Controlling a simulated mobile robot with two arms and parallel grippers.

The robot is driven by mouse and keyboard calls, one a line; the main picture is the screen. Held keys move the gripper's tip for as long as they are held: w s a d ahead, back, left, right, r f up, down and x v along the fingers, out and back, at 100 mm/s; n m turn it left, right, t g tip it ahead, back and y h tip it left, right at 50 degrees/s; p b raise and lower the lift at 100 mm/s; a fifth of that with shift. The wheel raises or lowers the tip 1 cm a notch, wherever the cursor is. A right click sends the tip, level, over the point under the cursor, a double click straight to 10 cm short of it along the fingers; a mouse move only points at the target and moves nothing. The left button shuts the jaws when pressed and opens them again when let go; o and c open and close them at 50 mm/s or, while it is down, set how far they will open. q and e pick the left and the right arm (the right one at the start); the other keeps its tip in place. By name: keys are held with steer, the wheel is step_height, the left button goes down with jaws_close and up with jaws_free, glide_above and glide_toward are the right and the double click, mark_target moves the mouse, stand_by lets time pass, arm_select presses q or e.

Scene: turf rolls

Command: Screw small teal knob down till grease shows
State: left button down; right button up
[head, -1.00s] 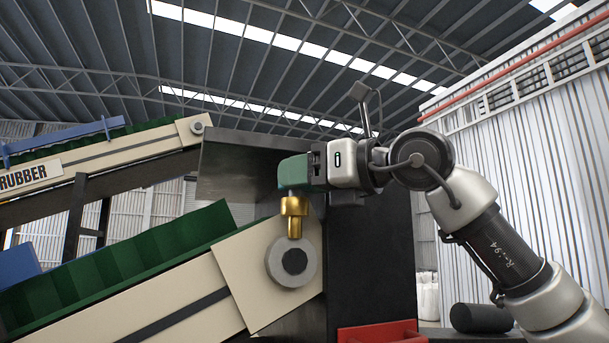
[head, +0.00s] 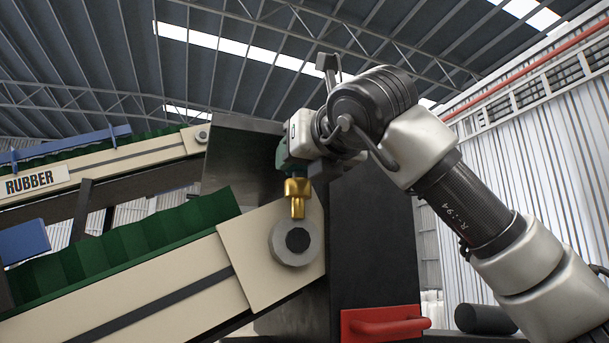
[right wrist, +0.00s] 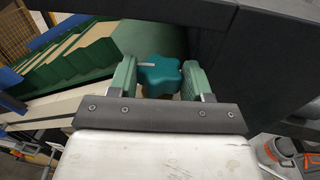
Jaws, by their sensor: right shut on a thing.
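The small teal knob (right wrist: 160,77) is lobed and has a white mark pointing left. It sits between the two green fingers of my right gripper (right wrist: 160,84), which is shut on it. In the head view my right gripper (head: 285,166) covers most or all of the knob, directly above the brass grease cup (head: 297,192). The cup stands upright over the round grey bearing (head: 296,243) at the end of the lower conveyor. No grease can be made out. My left gripper is in no view.
The lower conveyor (head: 130,295) with green flights runs down to the left. An upper conveyor marked RUBBER (head: 36,182) is behind it. A dark panel (head: 372,245) stands close right of the cup. A red handle (head: 387,326) juts out below.

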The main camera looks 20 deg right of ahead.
steer(key=m+h, duration=0.2)
steer(key=h, duration=0.2)
steer(key=shift+a+m+b, duration=0.3)
steer(key=shift+m+b, duration=0.1)
steer(key=m+h, duration=0.1)
steer(key=h, duration=0.1)
steer(key=m+g+h, duration=0.1)
steer(key=h, duration=0.1)
steer(key=shift+a+r+m+h, duration=0.1)
steer(key=shift+a+m+h, duration=0.1)
steer(key=shift+m+h, duration=0.15)
steer(key=m+g+h+p, duration=0.1)
steer(key=m+h, duration=0.1)
steer(key=h, duration=0.1)
steer(key=shift+w+a+m+g, duration=0.1)
steer(key=shift+m+g, duration=0.15)
steer(key=shift+g, duration=0.15)
steer(key=shift+w+a+m+g+h+p, duration=0.15)
steer(key=shift+m+g+h+p, duration=0.7)
steer(key=shift+m+g+h, duration=0.9)
steer(key=shift+h, duration=0.3)
steer(key=o, duration=0.6)
steer(key=shift+o, duration=0.2)
